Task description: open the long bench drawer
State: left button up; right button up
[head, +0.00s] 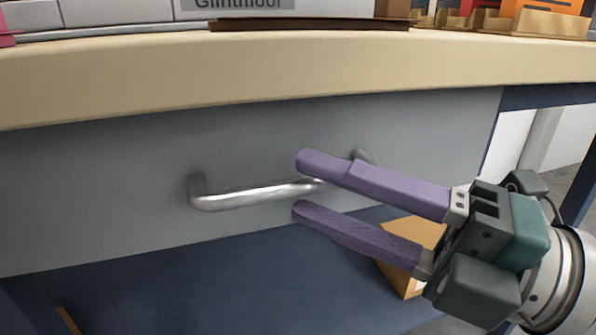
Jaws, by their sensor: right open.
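The long bench drawer (90,205) has a wide grey front under the bench top. Its silver bar handle (245,196) runs across the middle of the front. The drawer front looks flush under the bench top's edge. My right gripper (300,186) comes in from the right with two purple fingers, one above and one below the handle's right part. The fingers are apart, and the upper one hides part of the bar. I cannot tell whether either finger touches the handle. My left gripper is not in view.
The pale bench top (200,72) overhangs the drawer. A sign reading "Glintmoor" (240,5) and orange and wooden items stand on it. Below the drawer is a dark blue panel (220,285), with a cardboard box (408,279) behind my right gripper. A blue bench leg stands at the right.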

jog(key=shift+x, duration=1.35)
grip_shut()
dwell(0.4)
